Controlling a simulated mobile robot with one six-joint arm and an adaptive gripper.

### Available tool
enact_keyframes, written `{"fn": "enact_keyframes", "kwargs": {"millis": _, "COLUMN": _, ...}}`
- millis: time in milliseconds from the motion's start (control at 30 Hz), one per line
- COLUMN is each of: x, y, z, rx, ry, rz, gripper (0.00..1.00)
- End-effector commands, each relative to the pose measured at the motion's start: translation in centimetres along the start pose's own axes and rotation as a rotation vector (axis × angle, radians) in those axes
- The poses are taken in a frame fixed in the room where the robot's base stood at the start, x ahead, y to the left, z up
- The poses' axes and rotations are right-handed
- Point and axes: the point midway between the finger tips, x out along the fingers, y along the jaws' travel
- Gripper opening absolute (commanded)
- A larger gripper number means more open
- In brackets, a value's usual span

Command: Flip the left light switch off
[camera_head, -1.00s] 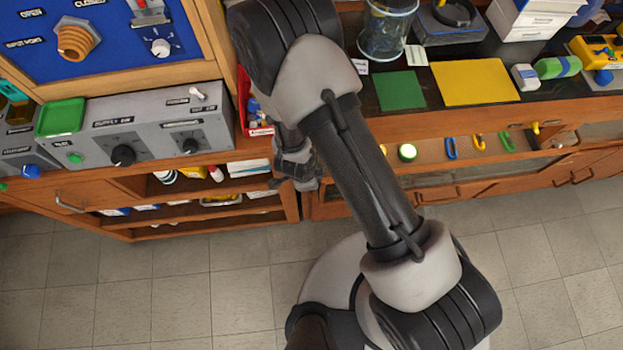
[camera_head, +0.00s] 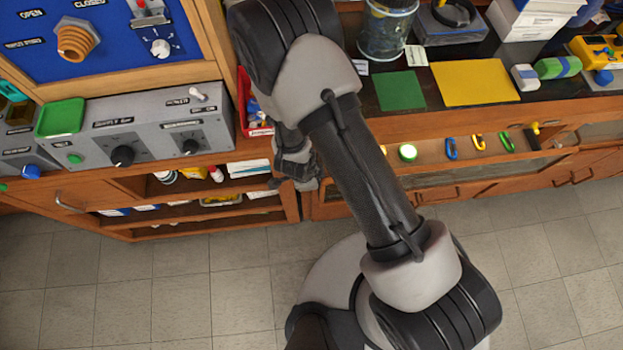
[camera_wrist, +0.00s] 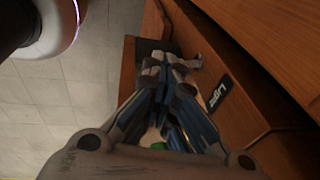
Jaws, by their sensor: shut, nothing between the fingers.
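My gripper (camera_head: 296,168) is partly hidden behind my arm in the head view, in front of the wooden cabinet beside the red bin. In the wrist view my gripper (camera_wrist: 168,68) is shut, with its fingertips together and nothing visible between them. A dark label reading "Light" (camera_wrist: 218,93) is on the wooden panel just right of the fingers there. I cannot make out the left light switch in either view; the fingers and arm cover part of that area. I cannot tell whether the fingertips touch anything.
A grey supply box (camera_head: 150,128) with knobs stands on the left bench, with a red bin (camera_head: 254,108) beside it. The tiled floor (camera_head: 180,290) is clear in front.

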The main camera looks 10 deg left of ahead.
Motion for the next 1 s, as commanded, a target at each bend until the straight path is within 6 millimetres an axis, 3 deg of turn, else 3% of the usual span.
{"fn": "enact_keyframes", "kwargs": {"millis": 1000, "x": -2.3, "y": -0.6, "z": -0.7, "rx": 0.002, "ry": 0.0, "rz": 0.0, "gripper": 0.0}}
